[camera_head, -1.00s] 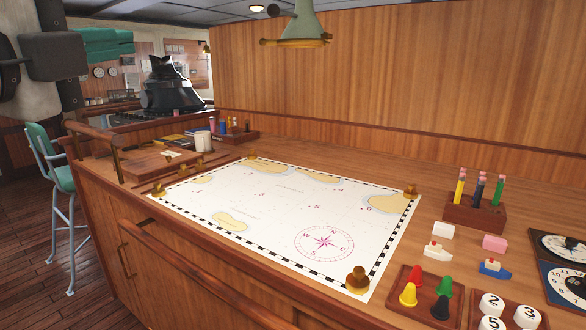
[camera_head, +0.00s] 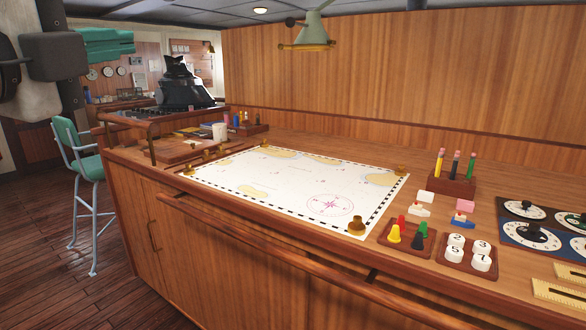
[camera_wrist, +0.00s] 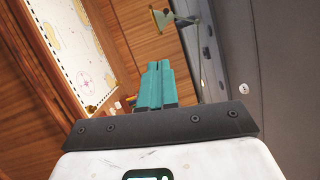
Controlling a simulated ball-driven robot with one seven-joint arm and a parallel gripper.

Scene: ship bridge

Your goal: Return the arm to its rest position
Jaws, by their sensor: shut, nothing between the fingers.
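My gripper (camera_wrist: 156,82) is teal and shows in the wrist view with its two fingers together and nothing between them. The wrist view is tilted, with the chart, wood panelling and grey ceiling beyond the fingers. In the head view, my gripper (camera_head: 108,43) is at the upper left, held up in the air beside my dark grey wrist and arm links. It is well above the counter and touches nothing that I can see.
A long wooden counter (camera_head: 290,262) with a front rail crosses the view. On it lie a sea chart (camera_head: 290,195), a pencil block (camera_head: 452,183), a pawn tray (camera_head: 406,240), a number tray (camera_head: 468,258) and dials (camera_head: 530,235). A green stool (camera_head: 70,140) stands left. A lamp (camera_head: 309,32) hangs above.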

